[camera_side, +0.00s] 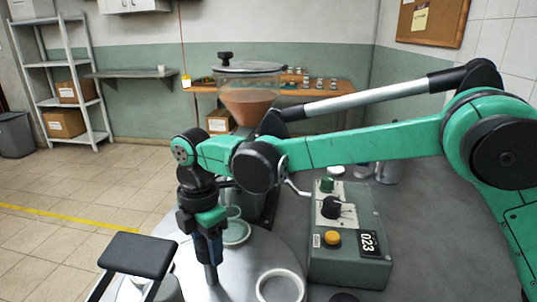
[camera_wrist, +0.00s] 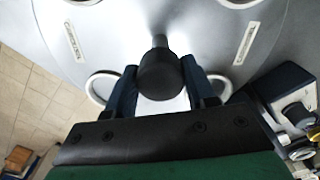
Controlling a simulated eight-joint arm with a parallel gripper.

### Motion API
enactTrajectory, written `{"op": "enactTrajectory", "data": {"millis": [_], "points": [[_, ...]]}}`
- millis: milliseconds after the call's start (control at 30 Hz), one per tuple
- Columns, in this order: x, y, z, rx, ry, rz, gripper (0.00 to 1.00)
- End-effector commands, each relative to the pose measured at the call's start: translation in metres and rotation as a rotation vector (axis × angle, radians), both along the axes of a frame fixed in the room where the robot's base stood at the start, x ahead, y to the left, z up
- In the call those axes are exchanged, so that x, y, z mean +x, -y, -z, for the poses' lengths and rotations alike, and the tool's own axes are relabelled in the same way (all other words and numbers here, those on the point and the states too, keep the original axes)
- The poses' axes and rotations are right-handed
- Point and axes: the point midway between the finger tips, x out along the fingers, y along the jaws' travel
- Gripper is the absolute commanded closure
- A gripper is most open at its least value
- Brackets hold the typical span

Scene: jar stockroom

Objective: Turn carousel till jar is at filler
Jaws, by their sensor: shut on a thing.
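The carousel (camera_side: 245,275) is a round grey metal disc with white ring seats, one of them (camera_side: 280,286) at the front right. My gripper (camera_side: 208,252) points down over the disc and is shut on an upright post with a black knob (camera_wrist: 160,75); in the wrist view its two blue fingers stand either side of the knob. The filler (camera_side: 249,98) is a lidded hopper of brown material behind my wrist. Its outlet is hidden by my arm.
A black pad on a frame (camera_side: 138,256) stands at the front left. Small containers (camera_side: 362,171) sit behind the box. Shelves and a bench are far back.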

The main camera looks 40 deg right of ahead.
Motion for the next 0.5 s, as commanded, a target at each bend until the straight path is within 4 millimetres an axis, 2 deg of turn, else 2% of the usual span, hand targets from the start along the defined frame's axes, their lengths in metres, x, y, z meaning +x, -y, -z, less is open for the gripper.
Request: {"op": "enactTrajectory", "data": {"millis": [67, 100, 200, 500], "points": [[0.0003, -0.0015, -0.0013, 0.005, 0.003, -0.001, 1.0], [0.0003, -0.0015, -0.0013, 0.005, 0.003, -0.001, 0.48], [0.0003, -0.0012, -0.0011, 0.005, 0.002, -0.001, 0.2], [0.0001, -0.0005, -0.0011, 0.001, 0.001, 0.0, 0.19]]}}
